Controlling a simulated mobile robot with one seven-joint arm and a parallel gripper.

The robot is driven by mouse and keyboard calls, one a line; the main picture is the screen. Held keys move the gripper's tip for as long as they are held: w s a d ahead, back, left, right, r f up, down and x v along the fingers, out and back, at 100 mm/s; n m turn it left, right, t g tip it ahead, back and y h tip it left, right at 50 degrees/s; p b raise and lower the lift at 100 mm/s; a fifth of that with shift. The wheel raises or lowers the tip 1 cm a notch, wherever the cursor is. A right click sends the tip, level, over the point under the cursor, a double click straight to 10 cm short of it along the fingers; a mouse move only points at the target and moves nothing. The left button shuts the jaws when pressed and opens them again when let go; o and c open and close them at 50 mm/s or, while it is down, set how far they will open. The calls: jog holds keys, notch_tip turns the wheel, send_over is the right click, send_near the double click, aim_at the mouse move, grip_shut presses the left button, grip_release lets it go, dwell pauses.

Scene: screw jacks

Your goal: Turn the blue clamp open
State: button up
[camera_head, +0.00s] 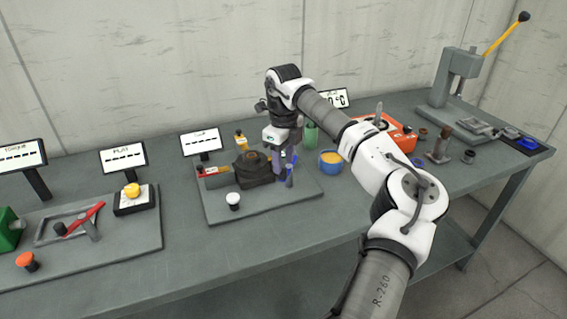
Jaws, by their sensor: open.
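A blue upright piece (290,176), which looks like the blue clamp, stands at the right side of a dark round-topped block (252,168) on a grey plate (262,207). My gripper (283,168) points down from above at the blue piece, with its jaws open. The jaws overlap the blue piece in the picture, and I cannot tell whether they touch it. My gripper and wrist hide part of the clamp, so its turn position is unclear.
On the same plate are a white-topped knob (233,200) and a red piece (212,171). A blue bowl (330,163) and a green bottle (310,133) stand to the right. An orange box (388,134) is beyond my arm. The bench front (300,240) is clear.

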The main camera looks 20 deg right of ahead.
aim_at(284, 170)
jog(key=shift+f+p, duration=0.3)
jog(key=shift+f, duration=1.25)
